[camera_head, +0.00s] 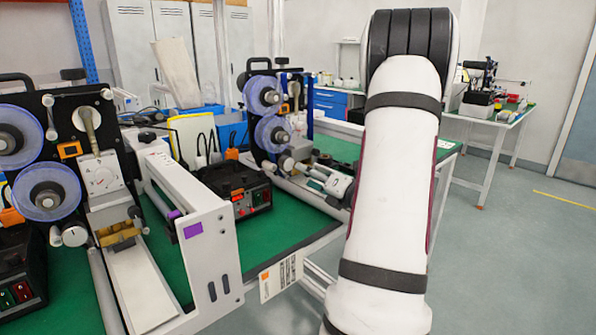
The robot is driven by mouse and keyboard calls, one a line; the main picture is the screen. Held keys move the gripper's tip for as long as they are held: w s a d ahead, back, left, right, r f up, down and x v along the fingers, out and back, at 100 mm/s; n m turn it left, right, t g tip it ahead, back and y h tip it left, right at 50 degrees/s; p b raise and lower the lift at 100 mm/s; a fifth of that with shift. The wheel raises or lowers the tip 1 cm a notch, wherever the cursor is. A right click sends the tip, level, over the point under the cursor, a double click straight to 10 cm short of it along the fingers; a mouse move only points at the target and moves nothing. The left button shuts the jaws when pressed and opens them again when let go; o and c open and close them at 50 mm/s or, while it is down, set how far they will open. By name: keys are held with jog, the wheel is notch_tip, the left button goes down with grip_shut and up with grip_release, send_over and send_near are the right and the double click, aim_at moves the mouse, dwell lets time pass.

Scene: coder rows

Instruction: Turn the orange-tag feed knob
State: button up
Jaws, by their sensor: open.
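Two coder machines stand on the green bench. The near machine (70,115) at left has an orange tag-like block (69,150) on its black panel, a white dial plate (101,176) with a small knob, and a round white knob (75,235) lower down. The far machine (262,75) also has a small orange block (285,108) and a pale round knob (286,163). A label with an orange corner (280,276) hangs at the bench's front edge. I cannot tell which knob is the orange-tag feed knob.
A white frame with a purple tag (194,230) projects from the near machine. A black control box (236,192) with lit switches sits between the machines. My arm hides part of the bench's right side. Grey floor (510,260) is clear at right.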

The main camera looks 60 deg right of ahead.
jog(key=shift+v, duration=2.3)
